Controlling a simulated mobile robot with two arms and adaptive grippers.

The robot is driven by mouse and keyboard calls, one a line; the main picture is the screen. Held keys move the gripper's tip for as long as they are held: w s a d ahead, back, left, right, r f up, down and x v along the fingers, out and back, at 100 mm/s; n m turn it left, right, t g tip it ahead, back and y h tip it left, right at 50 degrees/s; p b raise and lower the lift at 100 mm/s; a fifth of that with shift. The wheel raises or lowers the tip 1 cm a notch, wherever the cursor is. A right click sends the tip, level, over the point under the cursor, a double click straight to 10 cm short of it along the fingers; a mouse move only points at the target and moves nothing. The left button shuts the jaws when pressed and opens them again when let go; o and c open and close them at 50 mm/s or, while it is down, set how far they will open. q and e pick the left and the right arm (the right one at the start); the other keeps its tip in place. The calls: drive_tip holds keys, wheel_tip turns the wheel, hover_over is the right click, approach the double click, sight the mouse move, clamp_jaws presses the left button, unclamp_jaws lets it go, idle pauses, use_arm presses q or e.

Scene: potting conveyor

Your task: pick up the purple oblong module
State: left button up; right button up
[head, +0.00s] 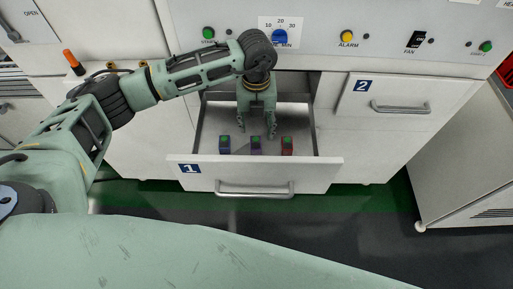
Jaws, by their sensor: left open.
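The purple oblong module (256,146) stands in the open drawer 1, in the middle of a row of three modules. It has a green top. My left gripper (257,133) points down into the drawer, open, its fingertips just behind and above the purple module in the picture. I cannot tell how high the fingertips are over it, and no contact is clear. My right gripper is not in view.
A blue module (224,146) is left of the purple one and a red module (287,147) is right of it. Drawer 1 (312,176) is pulled out, its walls around the modules. Drawer 2 (398,96) is shut. The control panel (385,28) stands behind.

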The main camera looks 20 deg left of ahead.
sight(256, 142)
use_arm(q)
drive_tip(key=shift+w+f+b, duration=0.1)
drive_tip(key=shift+f+b, duration=0.25)
drive_tip(key=shift+f, duration=0.6)
drive_tip(key=shift+w+f, duration=0.1)
drive_tip(key=shift+f, duration=0.7)
wheel_tip(256, 142, down, 5)
drive_tip(key=shift+a+f+p, duration=0.1)
drive_tip(key=shift+f+p, duration=0.1)
drive_tip(key=shift+p, duration=0.8)
drive_tip(key=shift+f, duration=0.6)
clamp_jaws()
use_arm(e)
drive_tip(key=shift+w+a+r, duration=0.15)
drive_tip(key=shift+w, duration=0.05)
